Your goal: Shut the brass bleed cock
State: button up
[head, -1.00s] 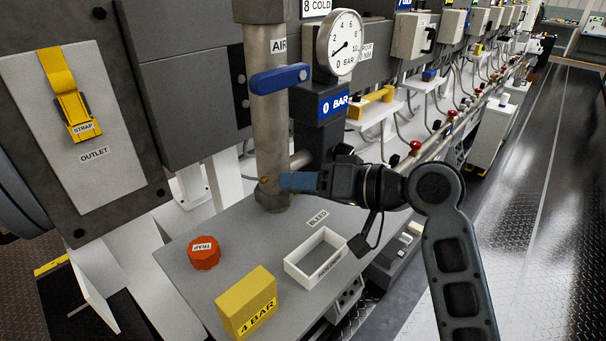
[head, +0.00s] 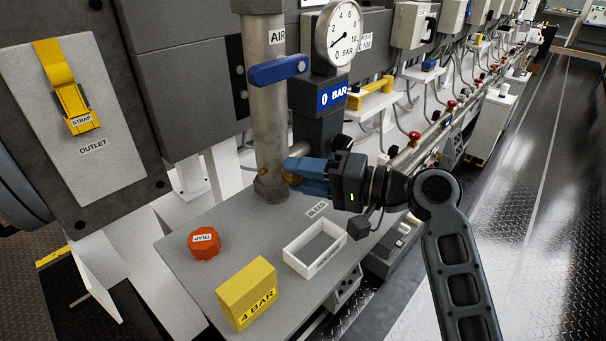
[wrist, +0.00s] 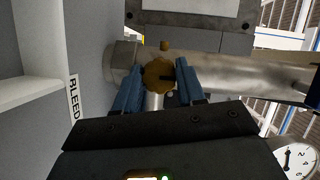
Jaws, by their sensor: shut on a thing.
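The brass bleed cock (wrist: 158,76) is a round, lobed brass knob low on the steel air pipe (head: 268,110). In the wrist view it sits between the two blue fingers of my gripper (wrist: 157,68). In the head view my gripper (head: 290,173) reaches in from the right, level above the grey shelf, and its fingers are shut on the cock. The fingers hide most of the cock in that view, leaving only a little brass visible. The BLEED label (head: 316,208) lies on the shelf nearby.
A blue-handled lever (head: 277,70) and a pressure gauge (head: 338,32) stand above my gripper. On the grey shelf (head: 235,235) are a red TRAP knob (head: 204,243), a yellow 4 BAR block (head: 246,292) and a white open tray (head: 302,264). The floor at right is clear.

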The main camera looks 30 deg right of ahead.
dwell(0.4)
jog(key=o, duration=1.1)
jog(key=shift+c, duration=0.2)
jog(key=shift+b+v, duration=0.95)
jog(key=shift+v, duration=2.95)
jog(key=shift+s+f, duration=0.1)
jog(key=shift+f, duration=0.05)
